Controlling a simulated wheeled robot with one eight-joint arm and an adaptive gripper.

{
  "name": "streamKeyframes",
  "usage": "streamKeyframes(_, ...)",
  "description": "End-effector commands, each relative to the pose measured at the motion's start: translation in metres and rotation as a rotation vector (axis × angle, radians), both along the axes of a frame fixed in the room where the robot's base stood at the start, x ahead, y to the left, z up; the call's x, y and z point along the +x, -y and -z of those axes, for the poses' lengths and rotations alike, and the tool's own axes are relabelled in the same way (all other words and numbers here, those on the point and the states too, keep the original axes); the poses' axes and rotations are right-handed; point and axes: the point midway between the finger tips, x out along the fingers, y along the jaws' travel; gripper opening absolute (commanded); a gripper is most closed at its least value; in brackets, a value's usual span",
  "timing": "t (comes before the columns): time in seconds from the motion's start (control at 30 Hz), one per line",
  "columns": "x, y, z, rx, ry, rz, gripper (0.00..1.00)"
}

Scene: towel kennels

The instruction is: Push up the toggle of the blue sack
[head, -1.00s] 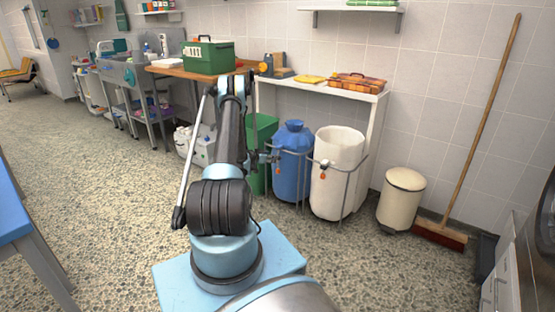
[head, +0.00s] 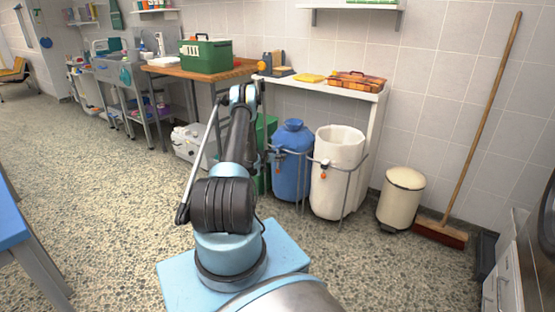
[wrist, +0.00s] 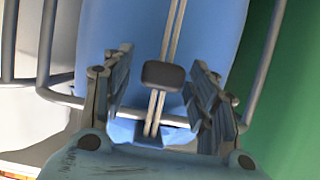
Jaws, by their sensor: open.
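The blue sack (head: 292,165) hangs in a grey metal stand under the white shelf, its top bunched together. In the wrist view the blue sack (wrist: 222,25) fills the middle, with a pale double cord (wrist: 173,35) running along it. A dark, rounded toggle (wrist: 163,75) sits on the cord. My gripper (wrist: 160,62) is open, one finger on each side of the toggle, with gaps visible on both sides. I cannot tell the exact depth of the fingers relative to the toggle. In the head view my gripper is hidden behind my arm.
A white sack (head: 338,175) hangs right of the blue one, and a green bin or sack (head: 268,130) stands to its left. Bars of the stand (wrist: 47,45) pass close to the fingers. A cream pedal bin (head: 401,200) and a broom (head: 480,130) stand further right.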

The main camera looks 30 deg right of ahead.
Motion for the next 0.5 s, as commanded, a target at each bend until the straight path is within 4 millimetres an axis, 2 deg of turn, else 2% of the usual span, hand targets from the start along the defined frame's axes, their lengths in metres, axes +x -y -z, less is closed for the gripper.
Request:
streamKeyframes(0.1, 0.001, -0.0021, 0.0, 0.0, -0.001, -0.001, 0.53)
streamKeyframes(0.13, 0.0009, -0.0021, 0.0, 0.0, -0.001, -0.001, 0.49)
streamKeyframes(0.33, 0.0007, -0.0019, -0.0002, 0.0, 0.0, -0.001, 0.03)
streamKeyframes(0.37, 0.0007, -0.0018, -0.0003, 0.0, 0.0, -0.001, 0.0)
streamKeyframes(0.5, 0.0015, -0.0025, -0.0008, 0.0, 0.0, -0.002, 0.0)
